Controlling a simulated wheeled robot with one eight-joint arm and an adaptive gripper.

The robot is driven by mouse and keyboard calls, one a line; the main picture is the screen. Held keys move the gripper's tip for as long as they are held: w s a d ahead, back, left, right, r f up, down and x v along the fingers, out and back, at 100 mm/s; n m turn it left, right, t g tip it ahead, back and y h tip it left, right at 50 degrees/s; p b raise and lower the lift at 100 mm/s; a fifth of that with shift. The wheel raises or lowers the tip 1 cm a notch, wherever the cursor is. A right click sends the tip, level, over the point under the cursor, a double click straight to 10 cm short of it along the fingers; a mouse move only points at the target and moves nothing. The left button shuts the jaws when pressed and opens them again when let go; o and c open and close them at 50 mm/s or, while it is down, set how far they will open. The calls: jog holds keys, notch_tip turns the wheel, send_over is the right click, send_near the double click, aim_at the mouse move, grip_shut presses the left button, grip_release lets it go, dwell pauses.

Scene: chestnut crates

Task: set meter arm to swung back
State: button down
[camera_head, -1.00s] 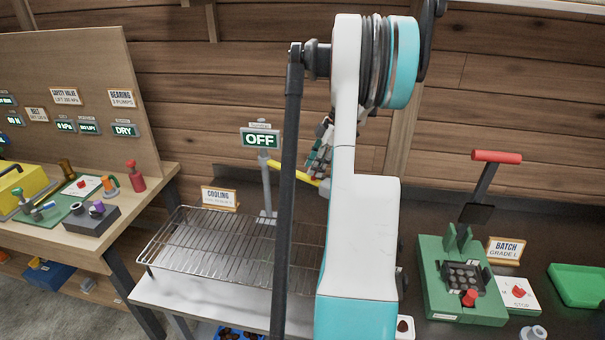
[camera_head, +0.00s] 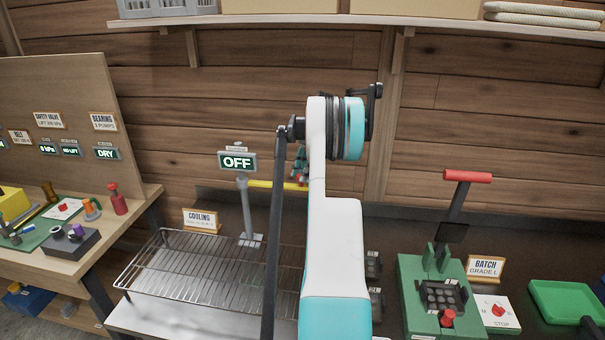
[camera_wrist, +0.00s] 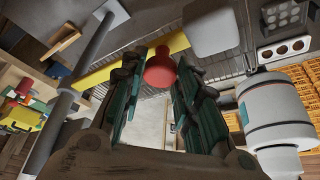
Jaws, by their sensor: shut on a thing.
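The meter arm is a yellow bar (camera_head: 270,184) on a grey post (camera_head: 248,208) behind the wire rack. It extends right from the post, roughly along the back wall. Above the post, a display reads OFF (camera_head: 237,161). My gripper (camera_head: 301,166) is at the bar's right end, partly hidden behind my arm. In the wrist view, the bar (camera_wrist: 115,68) leads to a red knob (camera_wrist: 160,66) between the two fingers of my gripper (camera_wrist: 158,78). The fingers are shut on this knob.
A wire cooling rack (camera_head: 200,275) lies in front of the post, with a COOLING sign (camera_head: 200,220) behind it. A green press (camera_head: 428,300) with a red-handled lever stands to the right, then a green tray (camera_head: 568,303). A shelf (camera_head: 300,22) runs above.

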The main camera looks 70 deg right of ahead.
dwell(0.3)
jog(key=c, duration=1.3)
grip_release()
jog(key=shift+d, duration=0.1)
jog(key=shift+o, duration=0.3)
jog(key=shift+w, duration=0.1)
jog(key=v, duration=1.2)
